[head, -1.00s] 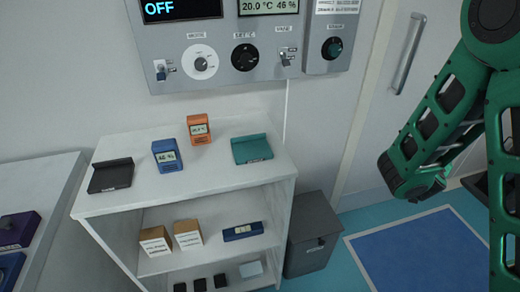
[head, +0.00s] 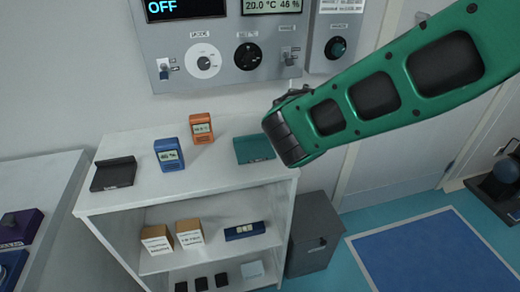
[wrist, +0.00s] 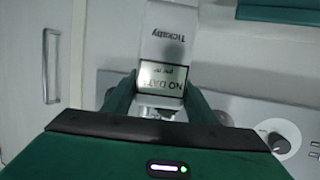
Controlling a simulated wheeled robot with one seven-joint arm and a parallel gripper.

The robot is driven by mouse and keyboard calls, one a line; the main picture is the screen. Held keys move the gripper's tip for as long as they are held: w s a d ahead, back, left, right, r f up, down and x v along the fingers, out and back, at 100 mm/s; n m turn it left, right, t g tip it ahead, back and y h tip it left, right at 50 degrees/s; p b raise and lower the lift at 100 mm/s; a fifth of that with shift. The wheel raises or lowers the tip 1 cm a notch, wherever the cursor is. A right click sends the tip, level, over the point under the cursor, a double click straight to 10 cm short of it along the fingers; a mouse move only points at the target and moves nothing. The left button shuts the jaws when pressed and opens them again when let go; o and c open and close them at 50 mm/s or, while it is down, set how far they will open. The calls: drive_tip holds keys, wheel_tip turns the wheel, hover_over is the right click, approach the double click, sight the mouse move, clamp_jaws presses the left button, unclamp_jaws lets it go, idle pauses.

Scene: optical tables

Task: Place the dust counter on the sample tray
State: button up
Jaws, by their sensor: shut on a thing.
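My gripper (wrist: 165,105) is shut on a pale device (wrist: 162,62) with a small screen, which I take for the dust counter. Its screen reads "NO DATA" and its text is upside down in the wrist view. In the head view my green arm link hides the gripper and this device. Two flat holders lie on the white shelf unit's top (head: 200,180): a black one (head: 112,176) at the left and a teal one (head: 254,150) at the right. Their labels are too small to read, so I cannot tell which is the sample tray.
A blue device (head: 169,155) and an orange device (head: 201,129) stand between the holders. A grey control panel (head: 225,60) is on the wall behind. A grey bin (head: 313,236) stands right of the shelf unit. The blue floor mat (head: 435,255) is clear.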

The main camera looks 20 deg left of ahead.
drive_tip(key=s+a+r+n+g+y, duration=0.1)
drive_tip(key=s+a+r+n+y, duration=0.1)
drive_tip(key=s+a+r, duration=0.5)
drive_tip(key=s+a+r+n+g+y, duration=0.1)
drive_tip(key=s+a+r+n+y, duration=0.15)
drive_tip(key=s+a, duration=0.8)
drive_tip(key=w+d+f, duration=0.7)
drive_tip(key=w+f, duration=0.1)
drive_tip(key=f, duration=0.2)
drive_tip(key=shift+d+f, duration=0.2)
drive_tip(key=shift+d, duration=0.2)
drive_tip(key=shift+f+m, duration=0.1)
drive_tip(key=shift+m, duration=0.15)
drive_tip(key=o, duration=1.5)
drive_tip(key=shift+c, duration=0.2)
